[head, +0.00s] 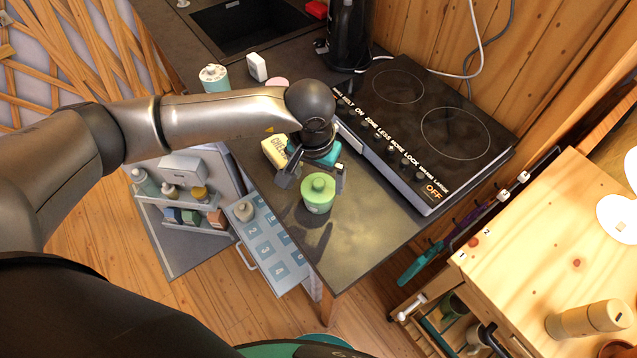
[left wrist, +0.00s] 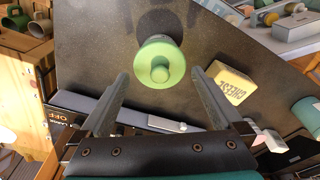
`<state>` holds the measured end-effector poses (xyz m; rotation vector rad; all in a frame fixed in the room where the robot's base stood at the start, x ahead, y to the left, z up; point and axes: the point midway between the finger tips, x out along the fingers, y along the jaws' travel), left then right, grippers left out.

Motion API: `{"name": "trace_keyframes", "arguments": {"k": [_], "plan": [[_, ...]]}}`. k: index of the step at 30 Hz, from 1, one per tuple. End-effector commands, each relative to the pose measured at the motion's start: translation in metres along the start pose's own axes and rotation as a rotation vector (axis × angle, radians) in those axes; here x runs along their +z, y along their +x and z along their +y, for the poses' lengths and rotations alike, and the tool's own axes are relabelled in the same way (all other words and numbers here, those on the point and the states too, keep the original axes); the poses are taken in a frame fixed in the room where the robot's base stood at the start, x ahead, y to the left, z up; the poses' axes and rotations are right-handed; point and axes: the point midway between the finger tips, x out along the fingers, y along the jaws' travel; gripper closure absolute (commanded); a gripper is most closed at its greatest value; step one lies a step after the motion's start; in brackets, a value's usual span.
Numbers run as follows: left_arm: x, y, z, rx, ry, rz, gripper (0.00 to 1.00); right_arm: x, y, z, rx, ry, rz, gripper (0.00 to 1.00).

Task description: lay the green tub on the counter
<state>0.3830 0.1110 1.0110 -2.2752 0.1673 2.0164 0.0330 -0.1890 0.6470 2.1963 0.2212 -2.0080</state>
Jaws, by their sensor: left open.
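The green tub (head: 318,192) stands upright on the dark counter (head: 365,240), near its front corner. It has a round lid with a knob. My left gripper (head: 311,180) is open just behind and above the tub, with its fingers pointing toward it. In the left wrist view the tub (left wrist: 160,62) shows beyond and between the two open fingertips (left wrist: 159,80), with nothing held. The tub appears to rest on the counter, and its shadow falls beside it. My right gripper is not in view.
A yellow cheese block (head: 275,151) lies by my left gripper. A black hob (head: 425,130) takes up the counter's right side. An open drawer (head: 268,245) with numbered compartments juts out at the front. A wooden trolley (head: 540,240) stands at right. Counter in front of the tub is clear.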

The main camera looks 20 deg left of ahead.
Motion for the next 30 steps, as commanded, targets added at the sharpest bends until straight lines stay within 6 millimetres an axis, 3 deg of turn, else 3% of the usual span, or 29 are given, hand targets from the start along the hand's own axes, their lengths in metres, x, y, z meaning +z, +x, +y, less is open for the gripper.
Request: {"name": "trace_keyframes", "arguments": {"k": [6, 12, 30], "plan": [[-0.001, -0.046, 0.0, 0.001, 0.001, 0.005, 0.0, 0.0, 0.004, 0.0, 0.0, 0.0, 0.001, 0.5], [0.0, -0.071, 0.0, 0.0, 0.0, 0.001, 0.0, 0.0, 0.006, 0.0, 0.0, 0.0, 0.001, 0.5], [0.0, -0.076, 0.0, 0.0, 0.0, -0.001, 0.0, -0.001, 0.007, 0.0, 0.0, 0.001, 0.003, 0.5]]}}
